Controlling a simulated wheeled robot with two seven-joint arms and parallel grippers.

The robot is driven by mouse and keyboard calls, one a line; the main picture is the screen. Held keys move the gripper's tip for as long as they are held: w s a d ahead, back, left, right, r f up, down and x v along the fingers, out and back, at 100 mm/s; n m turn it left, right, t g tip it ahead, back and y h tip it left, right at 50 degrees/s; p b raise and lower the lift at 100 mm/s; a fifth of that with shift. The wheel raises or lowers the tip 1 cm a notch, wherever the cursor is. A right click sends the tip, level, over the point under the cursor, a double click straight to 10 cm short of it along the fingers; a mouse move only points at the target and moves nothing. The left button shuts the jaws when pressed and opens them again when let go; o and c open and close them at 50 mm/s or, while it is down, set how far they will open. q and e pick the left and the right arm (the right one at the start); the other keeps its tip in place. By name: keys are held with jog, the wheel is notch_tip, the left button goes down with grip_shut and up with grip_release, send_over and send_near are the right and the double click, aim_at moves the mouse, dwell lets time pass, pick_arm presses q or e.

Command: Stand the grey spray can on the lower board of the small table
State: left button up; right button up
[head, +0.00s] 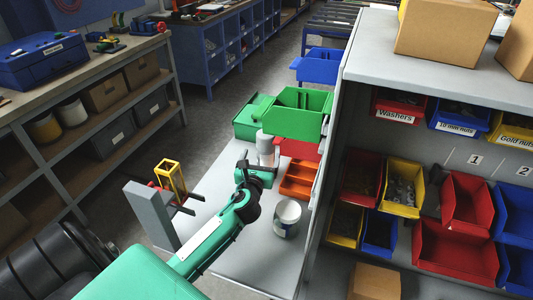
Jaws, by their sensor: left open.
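The grey spray can (265,147) shows upright with a pale top, just beyond my left gripper. Its lower part is hidden behind the gripper, so I cannot tell what it rests on. My left gripper (257,171) is open, at the end of the green arm that reaches in from the lower left. It overlaps the can's lower part in the picture; I cannot tell whether the can is between the fingers. The small table (250,262) shows light grey surfaces under and beside the arm; which is the lower board is unclear. My right gripper is not in view.
A white-topped tin (287,217) stands close to the right of my arm. An orange tray (298,180) and green bins (297,112) lie beyond. A yellow frame (171,178) stands to the left. A tall shelf unit (385,55) with bins closes off the right.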

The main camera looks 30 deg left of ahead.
aim_at(264, 149)
pick_arm(q)
jog(key=x, duration=0.4)
jog(key=shift+w+f, duration=0.15)
jog(key=shift+w, duration=0.05)
jog(key=shift+w+a, duration=0.15)
jog(key=shift+w, duration=0.1)
jog(key=p+x, duration=0.1)
jog(key=x, duration=0.3)
jog(key=shift+w, duration=0.2)
jog(key=shift+w+a, duration=0.15)
jog(key=shift+w, duration=0.05)
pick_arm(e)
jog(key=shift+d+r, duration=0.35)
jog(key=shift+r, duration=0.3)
pick_arm(q)
jog(key=c, duration=0.4)
grip_shut()
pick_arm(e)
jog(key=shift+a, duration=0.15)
pick_arm(q)
jog(key=shift+r+p, duration=0.2)
jog(key=shift+p, duration=0.1)
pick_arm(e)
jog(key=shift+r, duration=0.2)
